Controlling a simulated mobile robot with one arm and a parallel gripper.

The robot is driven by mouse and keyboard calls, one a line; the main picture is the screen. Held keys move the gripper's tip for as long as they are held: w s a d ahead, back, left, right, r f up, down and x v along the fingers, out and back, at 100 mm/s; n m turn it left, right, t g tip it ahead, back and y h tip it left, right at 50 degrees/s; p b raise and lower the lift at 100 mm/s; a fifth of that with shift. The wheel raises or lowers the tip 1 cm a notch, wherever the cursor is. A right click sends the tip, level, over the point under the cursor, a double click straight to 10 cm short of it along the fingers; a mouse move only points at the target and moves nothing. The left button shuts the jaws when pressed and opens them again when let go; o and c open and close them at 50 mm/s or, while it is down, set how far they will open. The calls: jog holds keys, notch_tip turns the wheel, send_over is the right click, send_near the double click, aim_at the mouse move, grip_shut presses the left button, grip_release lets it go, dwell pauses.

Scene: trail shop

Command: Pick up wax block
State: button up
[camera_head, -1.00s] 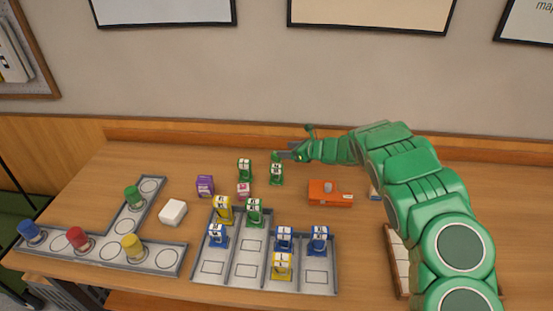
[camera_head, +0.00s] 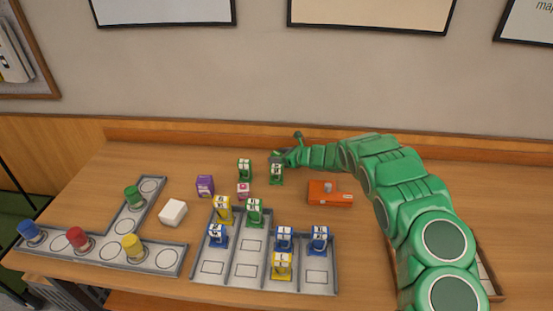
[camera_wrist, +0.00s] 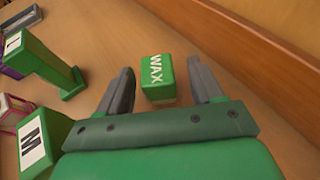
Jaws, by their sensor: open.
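The wax block (camera_wrist: 153,70) is a small green block with white WAX lettering and a paler lower edge. In the wrist view it sits on the wooden table between the fingertips of my gripper (camera_wrist: 160,68). The two grey fingers are open, one on each side, with a visible gap to the block. In the head view my gripper (camera_head: 281,157) is low near the back of the table, and I cannot make out the wax block there.
A green lettered piece (camera_head: 277,174) stands close in front of my gripper, with another (camera_head: 245,169) to its left. The wooden back ledge (camera_wrist: 262,40) runs along the right in the wrist view. An orange item (camera_head: 329,194) and a divided grey tray (camera_head: 338,265) lie nearer.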

aim_at(273, 155)
jog(key=shift+w+a+f, duration=0.1)
jog(key=shift+w+a, duration=0.15)
jog(key=shift+a, duration=0.4)
jog(key=shift+x, duration=1)
jog(key=shift+f, duration=0.1)
jog(key=shift+d, duration=0.1)
jog(key=c, duration=1.1)
jog(key=shift+o, duration=0.2)
